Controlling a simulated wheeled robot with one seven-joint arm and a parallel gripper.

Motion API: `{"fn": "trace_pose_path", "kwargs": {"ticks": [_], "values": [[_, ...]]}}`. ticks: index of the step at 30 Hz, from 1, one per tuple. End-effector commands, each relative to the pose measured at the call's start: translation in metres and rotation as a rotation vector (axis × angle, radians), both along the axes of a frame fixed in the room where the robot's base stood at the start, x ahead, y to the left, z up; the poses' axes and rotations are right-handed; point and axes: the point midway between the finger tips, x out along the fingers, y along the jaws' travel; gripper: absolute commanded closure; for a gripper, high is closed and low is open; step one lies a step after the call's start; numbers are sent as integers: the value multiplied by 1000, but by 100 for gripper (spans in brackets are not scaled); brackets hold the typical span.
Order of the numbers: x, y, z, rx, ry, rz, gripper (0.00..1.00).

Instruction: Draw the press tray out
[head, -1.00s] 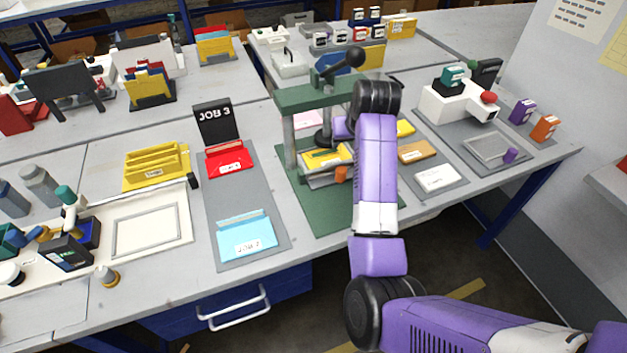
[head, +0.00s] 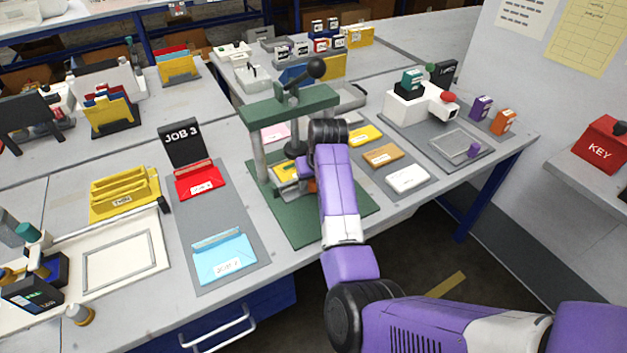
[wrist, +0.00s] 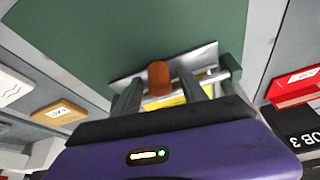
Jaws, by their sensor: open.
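The green press (head: 290,108) stands on a green base, its black-knobbed lever raised. Its metal press tray (wrist: 206,57) shows in the wrist view, with an orange-brown handle (wrist: 159,76) at its front edge and something yellow (wrist: 171,101) on it. In the head view, the yellow piece (head: 284,171) shows under the press, left of my arm. My gripper (wrist: 160,88) is open, with one finger on each side of the handle as the wrist camera sees it. I cannot tell whether the fingers touch it. In the head view my arm hides the fingers and most of the handle.
A mat with yellow, tan (head: 382,155) and white (head: 408,178) pieces lies right. The green base's front (head: 300,230) is clear.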

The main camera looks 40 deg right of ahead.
Motion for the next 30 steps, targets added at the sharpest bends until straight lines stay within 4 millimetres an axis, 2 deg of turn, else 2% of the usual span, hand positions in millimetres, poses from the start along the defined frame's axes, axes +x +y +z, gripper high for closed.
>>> {"fn": "trace_pose_path", "kwargs": {"ticks": [5, 8, 13, 30], "values": [[0, 0, 0, 0, 0, 0, 50], [0, 0, 0, 0, 0, 0, 65], [0, 0, 0, 0, 0, 0, 99], [0, 0, 0, -1, 0, 0, 100]]}}
